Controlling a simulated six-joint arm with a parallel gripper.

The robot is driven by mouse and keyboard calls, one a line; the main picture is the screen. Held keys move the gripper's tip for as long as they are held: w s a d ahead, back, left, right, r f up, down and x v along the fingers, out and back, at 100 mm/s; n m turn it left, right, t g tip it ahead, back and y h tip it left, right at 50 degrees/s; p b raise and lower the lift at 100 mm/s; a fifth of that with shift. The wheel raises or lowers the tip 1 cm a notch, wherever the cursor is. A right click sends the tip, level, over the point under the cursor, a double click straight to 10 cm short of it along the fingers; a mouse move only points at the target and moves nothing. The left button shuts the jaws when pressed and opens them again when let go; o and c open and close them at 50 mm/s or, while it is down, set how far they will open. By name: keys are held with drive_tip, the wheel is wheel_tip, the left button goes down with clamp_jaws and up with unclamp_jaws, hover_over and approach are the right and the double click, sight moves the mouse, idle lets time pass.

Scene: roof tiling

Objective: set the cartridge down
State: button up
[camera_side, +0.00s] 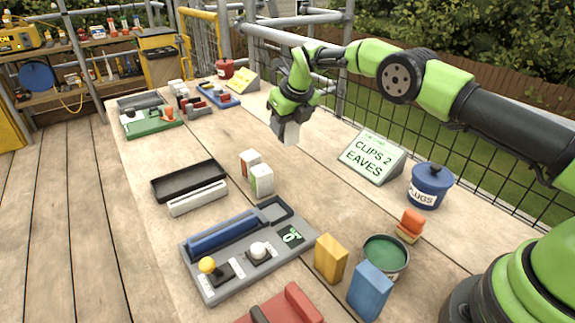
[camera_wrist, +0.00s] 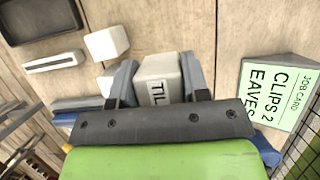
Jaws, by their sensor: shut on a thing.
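My gripper (camera_side: 289,130) is shut on a pale cartridge (camera_side: 292,133), held above the middle of the table, seemingly clear of the wood. In the wrist view the cartridge (camera_wrist: 158,68) sits between the two grey fingers of the gripper (camera_wrist: 158,78). Its label reads "TIL", with the rest hidden. Two similar white boxes stand close together on the table: one with an orange mark (camera_side: 249,161) and one with a green mark (camera_side: 262,181). A white box also shows left of the fingers in the wrist view (camera_wrist: 106,42). The job card (camera_side: 371,156) reads "CLIPS 2 EAVES".
A black tray (camera_side: 160,184) and a white bar (camera_side: 198,199) lie left of the boxes. A grey tool tray (camera_side: 232,286) is in front. A blue "PLUGS" pot (camera_side: 431,187) and a green-topped tin (camera_side: 385,252) stand at right. Bare wood lies under the gripper.

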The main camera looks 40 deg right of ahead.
wheel_tip(320, 180, down, 9)
drive_tip(key=shift+r, duration=0.2)
idle(0.3)
drive_tip(key=o, duration=0.9)
drive_tip(key=shift+o, duration=0.2)
drive_tip(key=shift+r, duration=0.1)
